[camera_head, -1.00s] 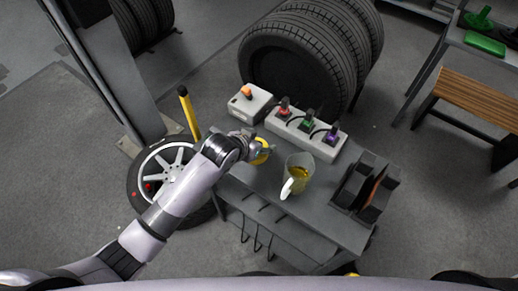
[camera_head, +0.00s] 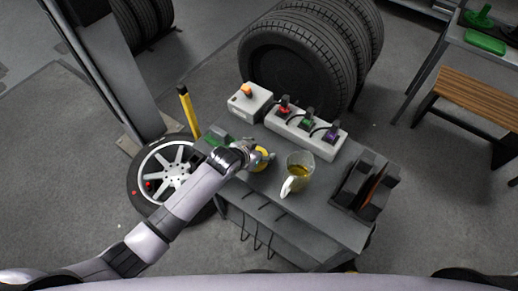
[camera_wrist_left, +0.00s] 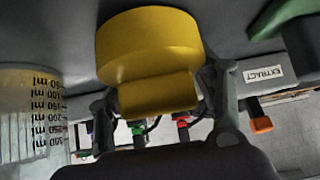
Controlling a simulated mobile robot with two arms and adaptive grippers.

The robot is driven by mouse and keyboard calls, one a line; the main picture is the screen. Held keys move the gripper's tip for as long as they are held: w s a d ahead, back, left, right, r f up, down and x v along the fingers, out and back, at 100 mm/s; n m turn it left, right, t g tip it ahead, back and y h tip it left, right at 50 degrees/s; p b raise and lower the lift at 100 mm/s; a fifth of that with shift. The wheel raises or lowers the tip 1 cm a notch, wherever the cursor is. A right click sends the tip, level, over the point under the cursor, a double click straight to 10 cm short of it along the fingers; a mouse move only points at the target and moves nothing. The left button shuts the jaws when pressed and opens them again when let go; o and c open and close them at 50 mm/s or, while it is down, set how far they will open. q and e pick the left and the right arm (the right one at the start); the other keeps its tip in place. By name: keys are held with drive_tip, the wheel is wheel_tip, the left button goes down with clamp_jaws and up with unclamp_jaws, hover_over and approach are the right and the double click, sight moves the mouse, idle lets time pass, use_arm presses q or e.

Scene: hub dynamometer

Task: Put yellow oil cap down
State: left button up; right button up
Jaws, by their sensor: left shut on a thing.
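The yellow oil cap (camera_wrist_left: 150,50) is between the two fingers of my left gripper in the left wrist view, its round top and narrower block facing the camera. In the head view the yellow oil cap (camera_head: 262,158) shows at the gripper's tip, partly hidden by the fingers. My left gripper (camera_head: 254,158) is shut on it, low over the left part of the grey table (camera_head: 325,215), left of the measuring jug. I cannot tell whether the cap touches the table. My right gripper is not in view.
A measuring jug (camera_head: 297,175) with yellow liquid stands right of the cap. A power strip (camera_head: 306,133) with coloured plugs and a white box (camera_head: 250,102) lie behind. A green object (camera_head: 216,137) lies at the left edge. A dark holder (camera_head: 365,188) stands right. The table's front is bare.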

use_arm(q)
drive_tip(key=shift+f, duration=0.25)
drive_tip(key=o, duration=1)
drive_tip(key=shift+c, duration=0.2)
drive_tip(key=shift+o, duration=0.9)
